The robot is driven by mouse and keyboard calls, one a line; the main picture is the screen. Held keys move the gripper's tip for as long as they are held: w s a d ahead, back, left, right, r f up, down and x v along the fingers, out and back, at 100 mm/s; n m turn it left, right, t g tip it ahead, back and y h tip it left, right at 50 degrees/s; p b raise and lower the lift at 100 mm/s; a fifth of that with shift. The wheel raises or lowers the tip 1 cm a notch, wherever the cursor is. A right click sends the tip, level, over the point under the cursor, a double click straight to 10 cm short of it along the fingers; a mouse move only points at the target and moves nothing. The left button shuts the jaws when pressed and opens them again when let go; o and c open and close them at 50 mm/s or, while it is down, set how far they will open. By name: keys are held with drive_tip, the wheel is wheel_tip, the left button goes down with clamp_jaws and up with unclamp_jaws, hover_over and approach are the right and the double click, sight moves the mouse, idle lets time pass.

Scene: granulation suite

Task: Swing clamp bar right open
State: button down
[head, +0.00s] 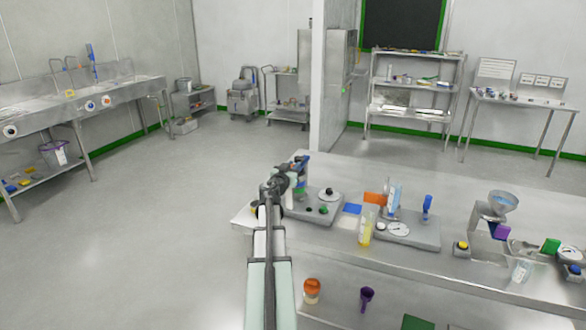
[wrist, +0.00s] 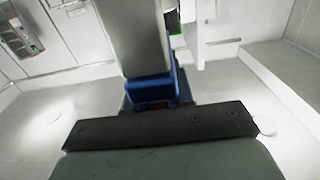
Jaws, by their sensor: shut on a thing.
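My gripper (head: 291,174) is at the left end of the steel bench, beside a grey base unit with small knobs. It is shut on a blue part (head: 303,160), which seems to be the clamp bar's handle. In the wrist view, a grey bar (wrist: 143,38) with a blue end (wrist: 150,88) stands just beyond the dark edge of my gripper. The fingertips and their contact are hidden, and I cannot tell how far the bar is swung.
The grey base unit (head: 322,209) carries a black knob and a green knob. A yellow-liquid cylinder (head: 365,230), a gauge unit (head: 415,237) and a funnel device (head: 502,203) stand further right on the bench (head: 450,262). Open floor (head: 170,220) lies to the left.

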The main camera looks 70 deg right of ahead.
drive_tip(key=shift+w, duration=0.1)
drive_tip(key=w+d+m+g+y, duration=1)
drive_tip(key=w+m+g+y, duration=0.3)
drive_tip(key=m+g, duration=0.2)
drive_tip(key=shift+w+d+g, duration=0.15)
drive_tip(key=shift+d+g, duration=0.1)
drive_tip(key=shift+g, duration=0.95)
drive_tip(key=shift+y, duration=0.3)
drive_tip(key=c, duration=1.1)
unclamp_jaws()
